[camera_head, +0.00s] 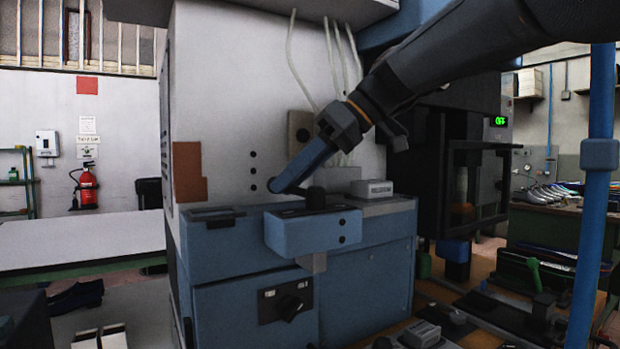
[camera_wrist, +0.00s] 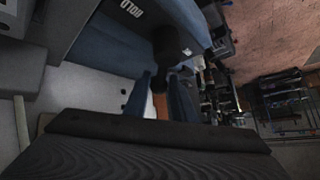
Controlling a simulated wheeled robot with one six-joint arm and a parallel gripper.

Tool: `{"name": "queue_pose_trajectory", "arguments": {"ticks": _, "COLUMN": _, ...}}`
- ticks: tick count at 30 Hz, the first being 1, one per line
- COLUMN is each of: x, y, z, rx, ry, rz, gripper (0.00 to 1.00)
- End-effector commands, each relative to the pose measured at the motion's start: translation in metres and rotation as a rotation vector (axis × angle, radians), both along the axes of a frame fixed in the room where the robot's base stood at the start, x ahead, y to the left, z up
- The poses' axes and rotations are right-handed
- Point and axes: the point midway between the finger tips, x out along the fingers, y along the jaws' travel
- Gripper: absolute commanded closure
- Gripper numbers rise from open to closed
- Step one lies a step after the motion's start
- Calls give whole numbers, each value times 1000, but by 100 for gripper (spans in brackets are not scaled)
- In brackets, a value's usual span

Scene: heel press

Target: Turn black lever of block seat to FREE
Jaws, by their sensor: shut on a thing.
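The blue block seat (camera_head: 312,232) sits on the front of the machine, with a dark plate on top. A stubby black knob of the black lever (camera_head: 316,197) stands on that plate. In the wrist view, the black lever (camera_wrist: 165,45) runs down between my two blue fingers. White lettering that looks like HOLD (camera_wrist: 133,8), upside down, is beside it. My gripper (camera_head: 276,186) reaches down from the upper right, its blue fingers above the plate's left part. It is shut on the lever; the contact is partly hidden. No FREE marking is readable.
A second black rotary handle (camera_head: 290,306) with two small white labels is on the cabinet front below. A grey block (camera_head: 372,189) lies right of the block seat. White cables hang behind my wrist. A blue post (camera_head: 597,180) stands at the right.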

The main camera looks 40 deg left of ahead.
Motion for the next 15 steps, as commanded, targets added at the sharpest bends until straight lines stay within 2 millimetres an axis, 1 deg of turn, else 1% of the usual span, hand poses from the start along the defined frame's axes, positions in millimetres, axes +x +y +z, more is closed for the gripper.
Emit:
{"name": "queue_pose_trajectory", "arguments": {"ticks": 11, "x": -1, "y": 0, "z": -2, "rx": -5, "ry": 4, "rz": 6, "gripper": 100}}
{"name": "queue_pose_trajectory", "arguments": {"ticks": 12, "x": -1, "y": 0, "z": -2, "rx": -5, "ry": 4, "rz": 6, "gripper": 71}}
{"name": "queue_pose_trajectory", "arguments": {"ticks": 14, "x": -1, "y": 0, "z": -2, "rx": -5, "ry": 4, "rz": 6, "gripper": 61}}
{"name": "queue_pose_trajectory", "arguments": {"ticks": 15, "x": -1, "y": 0, "z": -2, "rx": -4, "ry": 3, "rz": 5, "gripper": 58}}
